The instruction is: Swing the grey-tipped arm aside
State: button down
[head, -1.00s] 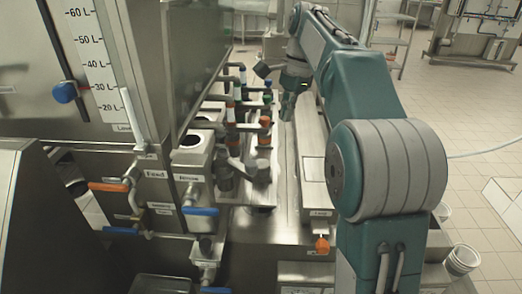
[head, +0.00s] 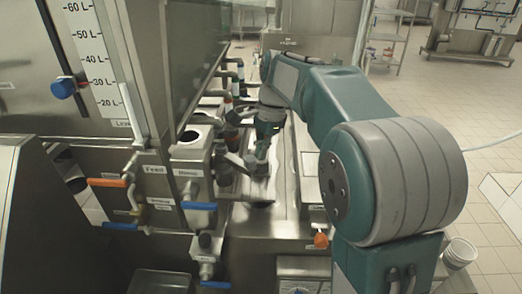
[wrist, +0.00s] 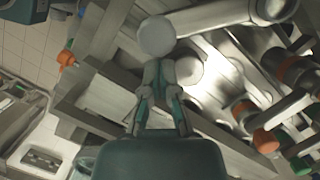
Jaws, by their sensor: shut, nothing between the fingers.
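The grey-tipped arm shows large in the wrist view, with a pale grey round end (wrist: 157,36) and a grey tube (wrist: 225,18) running off to the upper right. My gripper (wrist: 160,85) is shut and empty, its fingers pointing at the round end. The fingertips are right by it; I cannot tell whether they touch. In the head view my gripper (head: 262,150) is low over the steel bench, beside the grey fittings of the filler. There the grey tip is partly hidden by my gripper.
Orange-tipped (wrist: 265,141) and green-tipped (wrist: 300,165) arms are at the right in the wrist view. An orange knob (head: 321,240) is at the bench front.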

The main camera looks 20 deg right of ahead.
aim_at(250, 172)
jog(key=shift+s, duration=0.1)
dwell(0.3)
jog(key=shift+s+a+m, duration=0.2)
jog(key=shift+m, duration=0.2)
jog(key=shift+s+a, duration=0.15)
jog(key=shift+s+a+m+t, duration=0.3)
jog(key=shift+s+a+m, duration=0.3)
jog(key=shift+m, duration=0.4)
jog(key=shift+s+a+m, duration=0.4)
jog(key=shift+a+m, duration=0.35)
jog(key=shift+m, duration=0.15)
jog(key=shift+s+a, duration=0.25)
jog(key=shift+a, duration=0.3)
